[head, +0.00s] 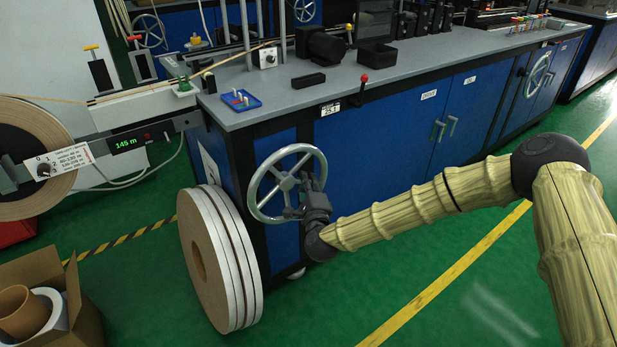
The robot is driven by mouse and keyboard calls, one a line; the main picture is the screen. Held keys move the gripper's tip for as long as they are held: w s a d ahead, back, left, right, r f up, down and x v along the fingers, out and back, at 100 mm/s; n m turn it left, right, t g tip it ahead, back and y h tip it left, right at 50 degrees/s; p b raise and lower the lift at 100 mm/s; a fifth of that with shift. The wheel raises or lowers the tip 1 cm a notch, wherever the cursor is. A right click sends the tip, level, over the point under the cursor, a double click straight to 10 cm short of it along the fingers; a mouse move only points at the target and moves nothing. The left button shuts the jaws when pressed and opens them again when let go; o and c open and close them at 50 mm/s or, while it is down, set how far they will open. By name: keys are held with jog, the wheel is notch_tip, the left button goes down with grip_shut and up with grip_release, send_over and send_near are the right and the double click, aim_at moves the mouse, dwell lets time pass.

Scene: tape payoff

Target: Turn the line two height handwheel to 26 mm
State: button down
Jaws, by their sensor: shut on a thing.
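The grey spoked handwheel (287,183) stands on the blue front of the near bench, low at its left end. My gripper (308,184) is at the right side of the wheel, shut on it. The exact finger contact is partly hidden by the dark gripper body. A small white-on-black readout (330,109) above the wheel, under the bench edge, seems to read 25.1. My arm reaches in from the right.
Large tape rolls (222,262) stand on the floor just left of the wheel. A red-knobbed lever (363,83) sticks out above the wheel at right. A cardboard box (85,300) lies at the lower left.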

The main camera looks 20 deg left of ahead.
jog(key=shift+s+a+f+m+g+h, duration=0.25)
jog(key=shift+f+m+g, duration=0.25)
jog(key=shift+m, duration=0.3)
jog(key=shift+s+a+f+m+g+h, duration=0.15)
jog(key=shift+s+f+m+g, duration=0.15)
jog(key=shift+f+m, duration=0.4)
jog(key=shift+r, duration=0.1)
jog(key=c, duration=1.7)
grip_release()
jog(key=v, duration=1.2)
